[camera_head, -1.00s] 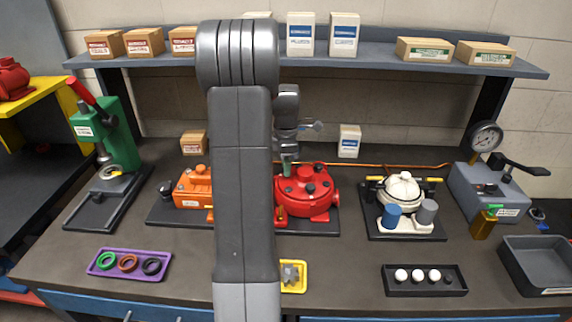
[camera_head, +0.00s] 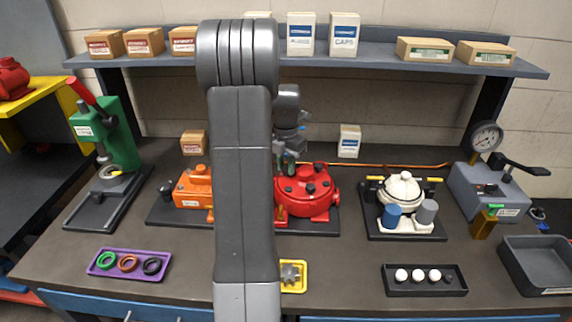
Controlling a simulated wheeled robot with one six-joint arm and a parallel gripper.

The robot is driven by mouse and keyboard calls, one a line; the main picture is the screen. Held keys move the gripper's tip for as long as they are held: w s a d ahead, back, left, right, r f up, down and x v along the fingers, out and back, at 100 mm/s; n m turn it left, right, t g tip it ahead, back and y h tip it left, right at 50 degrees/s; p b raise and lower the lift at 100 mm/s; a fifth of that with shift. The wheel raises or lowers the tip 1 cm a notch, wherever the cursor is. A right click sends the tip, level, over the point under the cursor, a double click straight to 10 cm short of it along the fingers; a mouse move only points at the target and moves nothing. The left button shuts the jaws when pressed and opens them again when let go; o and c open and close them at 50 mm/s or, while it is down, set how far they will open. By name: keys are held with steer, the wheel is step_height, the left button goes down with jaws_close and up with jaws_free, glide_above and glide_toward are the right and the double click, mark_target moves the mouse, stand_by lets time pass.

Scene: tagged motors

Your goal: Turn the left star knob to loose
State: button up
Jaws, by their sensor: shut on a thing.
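The red motor housing (camera_head: 318,203) sits on a dark base plate right of my arm, with several dark knobs on its top. My gripper (camera_head: 287,168) points down at the housing's back left side, partly hidden behind my own arm. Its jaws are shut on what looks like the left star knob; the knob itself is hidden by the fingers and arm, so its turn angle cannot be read. The orange unit (camera_head: 193,188) stands left of my arm, partly covered by it.
A white unit (camera_head: 400,187) with blue and grey cylinders stands to the right. A yellow tray (camera_head: 303,288), a purple tray (camera_head: 98,270) and a black tray (camera_head: 397,290) lie in front. A green press (camera_head: 120,135) stands left, a gauge unit (camera_head: 480,205) right.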

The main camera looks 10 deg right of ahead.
steer(key=shift+s+f+n, duration=0.15)
steer(key=shift+f+n, duration=0.1)
steer(key=shift+n, duration=0.05)
steer(key=o, duration=0.9)
steer(key=shift+o, duration=0.5)
steer(key=shift+r, duration=0.1)
steer(key=shift+r, duration=0.15)
steer(key=shift+w, duration=0.2)
